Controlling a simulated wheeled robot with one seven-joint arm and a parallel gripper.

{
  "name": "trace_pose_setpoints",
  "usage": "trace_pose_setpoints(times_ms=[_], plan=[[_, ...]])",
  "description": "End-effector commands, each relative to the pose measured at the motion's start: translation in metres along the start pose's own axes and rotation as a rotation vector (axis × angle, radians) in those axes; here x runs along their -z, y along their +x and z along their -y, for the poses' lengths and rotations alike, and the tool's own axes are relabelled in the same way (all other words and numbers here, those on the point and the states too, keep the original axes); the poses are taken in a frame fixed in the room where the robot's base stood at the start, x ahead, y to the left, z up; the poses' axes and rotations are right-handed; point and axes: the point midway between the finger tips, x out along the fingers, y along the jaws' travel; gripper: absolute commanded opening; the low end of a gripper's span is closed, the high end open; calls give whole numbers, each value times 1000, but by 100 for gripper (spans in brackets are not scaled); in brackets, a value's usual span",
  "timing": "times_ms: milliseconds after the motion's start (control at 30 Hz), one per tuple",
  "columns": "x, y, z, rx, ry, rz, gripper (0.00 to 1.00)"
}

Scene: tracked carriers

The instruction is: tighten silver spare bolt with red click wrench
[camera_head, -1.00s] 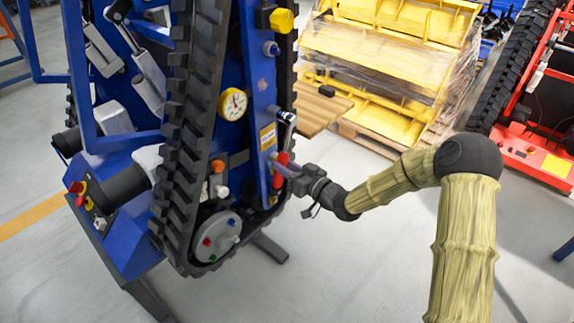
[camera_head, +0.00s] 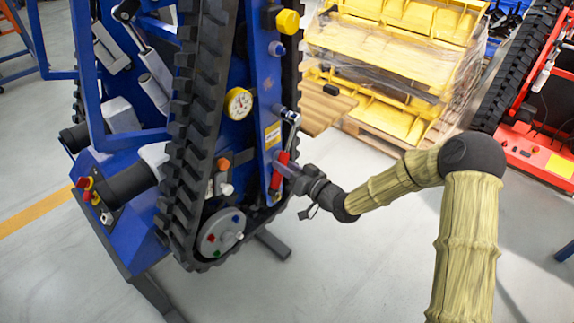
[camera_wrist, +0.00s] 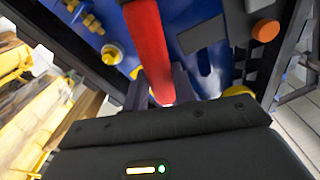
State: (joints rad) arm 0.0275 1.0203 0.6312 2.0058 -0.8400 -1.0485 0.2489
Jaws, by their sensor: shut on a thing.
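The red click wrench has a red handle (camera_head: 278,172) and a silver shaft and head (camera_head: 291,118). It stands nearly upright along the blue side plate of the tracked carrier, head upward. My gripper (camera_head: 286,170) is shut on the red handle, coming from the right. In the wrist view the red handle (camera_wrist: 148,45) runs up from between my fingers (camera_wrist: 157,88) and out of the top edge. The wrench head lies at the plate, below the blue and yellow knobs. I cannot make out the silver spare bolt separately, nor whether the head sits on it.
The blue carrier's black track (camera_head: 195,130) stands left of the wrench. A yellow gauge (camera_head: 238,103) and a grey round hub (camera_head: 220,234) are close by. Yellow bins (camera_head: 385,60) on a pallet stand behind.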

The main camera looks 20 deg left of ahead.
Motion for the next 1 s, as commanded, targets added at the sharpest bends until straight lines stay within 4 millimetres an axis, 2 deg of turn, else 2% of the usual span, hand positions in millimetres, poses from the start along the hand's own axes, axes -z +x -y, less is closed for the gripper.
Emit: trace_pose_setpoints(times_ms=[133,467,1000], plan=[[2,0,8,0,53,-2,0],[1,0,9,1,64,-2,0],[2,1,23,2,164,-2,0]])
